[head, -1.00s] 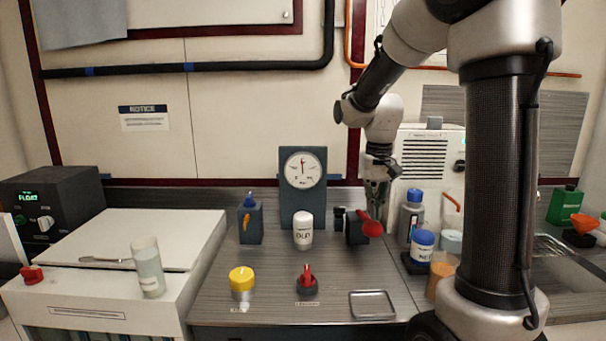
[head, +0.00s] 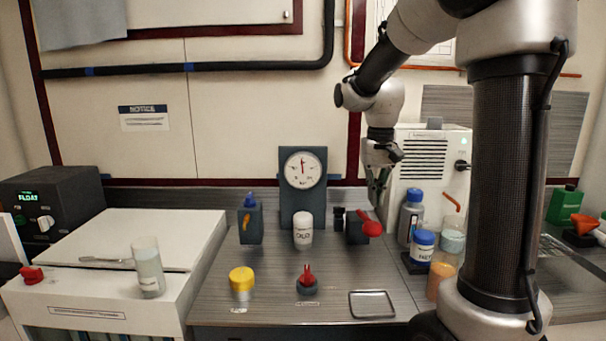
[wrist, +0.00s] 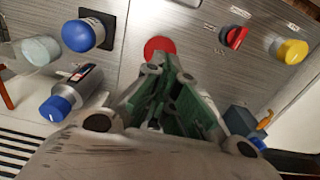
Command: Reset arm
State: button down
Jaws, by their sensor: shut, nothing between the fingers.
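My gripper (head: 378,197) is shut and empty. In the head view it hangs fingers down, above and close to a dark valve block (head: 355,226) with a red round handle (head: 372,229). I cannot tell whether the fingertips touch it. In the wrist view the green-padded fingers (wrist: 163,80) point toward the red handle (wrist: 160,46), whose lower part they partly hide. My arm comes down from the upper right, bent at the elbow.
A gauge panel (head: 303,180) and white-capped bottle (head: 303,231) stand left of the valve. Blue-capped bottles (head: 422,245) stand to the right. A vented white box (head: 425,160) stands behind.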

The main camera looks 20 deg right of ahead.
jog(key=shift+r, duration=0.7)
jog(key=shift+w, duration=0.1)
jog(key=s+a+n+t, duration=0.3)
jog(key=s+t, duration=0.1)
jog(key=s, duration=1.6)
jog(key=shift+a+r+n, duration=0.15)
jog(key=shift+r+n, duration=0.15)
jog(key=shift+r, duration=0.15)
